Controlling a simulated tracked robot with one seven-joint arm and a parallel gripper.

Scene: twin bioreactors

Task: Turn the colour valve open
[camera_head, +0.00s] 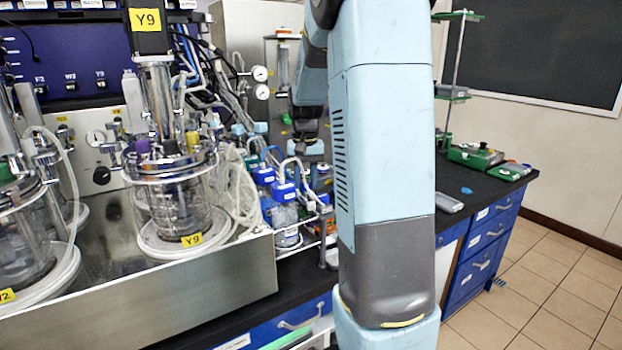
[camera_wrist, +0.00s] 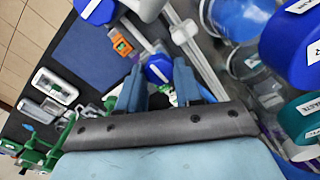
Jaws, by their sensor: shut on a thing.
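My gripper (camera_wrist: 159,82) shows at the middle of the wrist view, with its two blue fingers apart and pointing away from the camera. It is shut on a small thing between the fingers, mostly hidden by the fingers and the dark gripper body. A round blue part (camera_wrist: 158,67) with a white mark shows in the gap; I cannot tell whether the fingers touch it. In the head view my gripper (camera_head: 312,155) is partly behind my own arm, just above the blue-capped bottles (camera_head: 284,190). I cannot pick out the colour valve or its position for certain.
A glass bioreactor (camera_head: 172,205) marked Y9 stands left on a steel base (camera_head: 200,290). Pressure gauges (camera_head: 260,73) and tubing are behind my gripper. In the wrist view, blue-lidded vessels (camera_wrist: 240,18) crowd the right; an orange piece (camera_wrist: 121,43) lies left of the fingers.

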